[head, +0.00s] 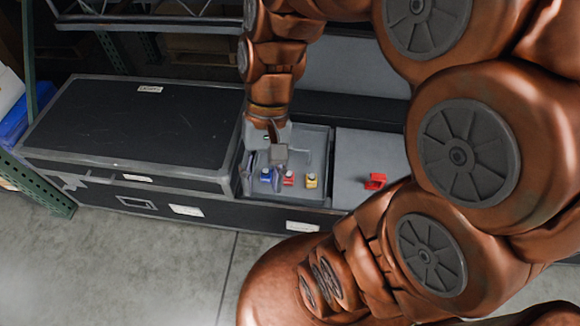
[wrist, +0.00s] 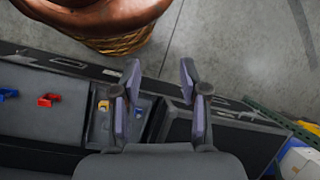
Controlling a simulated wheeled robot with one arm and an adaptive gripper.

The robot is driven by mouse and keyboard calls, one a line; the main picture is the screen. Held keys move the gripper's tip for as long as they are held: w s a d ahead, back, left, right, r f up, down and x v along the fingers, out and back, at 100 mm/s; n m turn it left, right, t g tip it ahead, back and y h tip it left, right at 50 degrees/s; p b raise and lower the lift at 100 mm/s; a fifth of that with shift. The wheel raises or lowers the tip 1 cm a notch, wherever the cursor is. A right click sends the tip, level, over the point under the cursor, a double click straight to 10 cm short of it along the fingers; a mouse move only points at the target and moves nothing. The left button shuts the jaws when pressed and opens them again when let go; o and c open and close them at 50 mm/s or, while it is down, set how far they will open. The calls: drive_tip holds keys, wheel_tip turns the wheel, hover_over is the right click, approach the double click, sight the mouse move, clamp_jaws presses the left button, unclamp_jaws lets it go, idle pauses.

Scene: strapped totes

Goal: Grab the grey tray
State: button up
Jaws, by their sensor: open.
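The grey tray (head: 316,152) sits in the long dark case, between the black lid on the left and a flat grey surface on the right. It holds a small blue item (head: 266,174), a red item (head: 289,179) and a yellow item (head: 311,181). My gripper (head: 263,166) is over the tray's left part in the head view and hides some of it. In the wrist view my gripper (wrist: 160,70) is open, with nothing between its fingers. The tray (wrist: 98,136) shows there just left of the fingers, partly covered. I cannot tell whether a finger touches it.
A black strapped case lid (head: 140,125) lies left of the tray. A red item (head: 375,181) rests on the grey surface at right. A blue bin (head: 14,125) and green rack posts (head: 50,195) stand at far left. Concrete floor (head: 130,255) in front is clear.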

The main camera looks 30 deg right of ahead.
drive_tip(key=w+d+f+m+t+y+b, duration=0.1)
drive_tip(key=w+d+f+m+y+b, duration=0.25)
drive_tip(key=w+f+b, duration=0.3)
drive_tip(key=w+d+f+m+t+y+b, duration=0.2)
drive_tip(key=w+f+m+y+b, duration=0.15)
drive_tip(key=w+f+b, duration=0.35)
drive_tip(key=w+d+f+m+t+y+b, duration=0.1)
drive_tip(key=w+d+f+m+y+b, duration=0.3)
drive_tip(key=w+f, duration=0.4)
drive_tip(key=m+t+h+b, duration=0.1)
drive_tip(key=m+t+b, duration=1.05)
drive_tip(key=b, duration=0.55)
approach(297, 148)
drive_tip(key=shift+g, duration=0.25)
drive_tip(key=x, duration=0.4)
drive_tip(key=shift+w+a+r, duration=0.2)
drive_tip(key=shift+w+r, duration=0.15)
drive_tip(key=shift+r, duration=0.05)
drive_tip(key=w+a+b, duration=0.1)
drive_tip(key=w+a+f+b, duration=0.1)
drive_tip(key=a, duration=0.1)
drive_tip(key=shift+w+a, duration=0.3)
drive_tip(key=shift+w, duration=0.1)
drive_tip(key=shift+w+a, duration=0.2)
drive_tip(key=shift+a, duration=0.05)
drive_tip(key=shift+r, duration=0.1)
